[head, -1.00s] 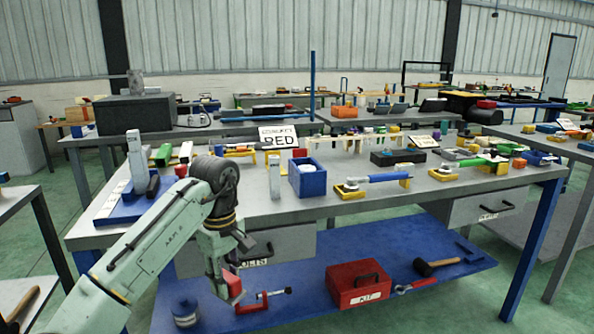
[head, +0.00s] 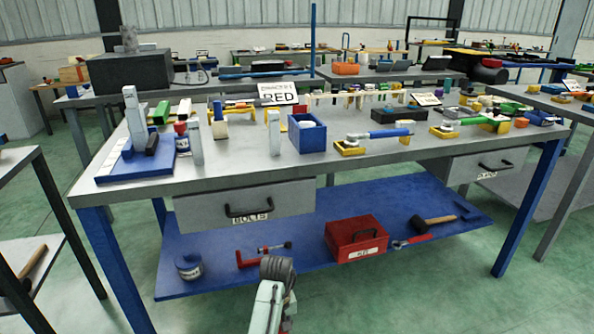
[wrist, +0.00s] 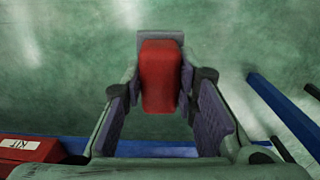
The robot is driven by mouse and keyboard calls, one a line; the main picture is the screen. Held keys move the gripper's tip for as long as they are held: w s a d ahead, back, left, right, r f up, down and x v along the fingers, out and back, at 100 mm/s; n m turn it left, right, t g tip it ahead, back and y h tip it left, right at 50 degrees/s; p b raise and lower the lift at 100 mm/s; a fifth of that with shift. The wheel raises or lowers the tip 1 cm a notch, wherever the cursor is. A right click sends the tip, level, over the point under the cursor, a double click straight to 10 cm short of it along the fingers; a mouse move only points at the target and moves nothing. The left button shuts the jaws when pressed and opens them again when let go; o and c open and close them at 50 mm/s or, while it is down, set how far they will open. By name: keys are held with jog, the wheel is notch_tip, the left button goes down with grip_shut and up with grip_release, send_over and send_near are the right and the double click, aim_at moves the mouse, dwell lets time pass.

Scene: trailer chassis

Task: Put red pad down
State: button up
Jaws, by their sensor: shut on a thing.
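The red pad (wrist: 160,78) is a rounded red block between the fingers of my gripper (wrist: 161,98), in the wrist view. My gripper is shut on it, and green floor shows beyond. The pad looks clear of any surface there. In the head view only part of my arm shows at the bottom middle, in front of the bench; my gripper and the pad cannot be made out there.
The grey workbench (head: 390,165) carries a blue bin (head: 308,136), tools and a "RED" sign (head: 278,94). Its blue lower shelf (head: 312,238) holds a red KIT box (head: 355,239), a red clamp (head: 262,253), a mallet (head: 434,223) and a blue can (head: 189,267). Open floor lies in front.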

jog(key=s+d+f+m, duration=0.3)
jog(key=s+d+f, duration=0.2)
jog(key=f, duration=0.5)
jog(key=s, duration=0.2)
jog(key=shift+s+f+m, duration=0.2)
jog(key=shift+s+m, duration=0.1)
jog(key=shift+s, duration=0.05)
jog(key=shift+w+a, duration=0.1)
jog(key=shift+a, duration=0.1)
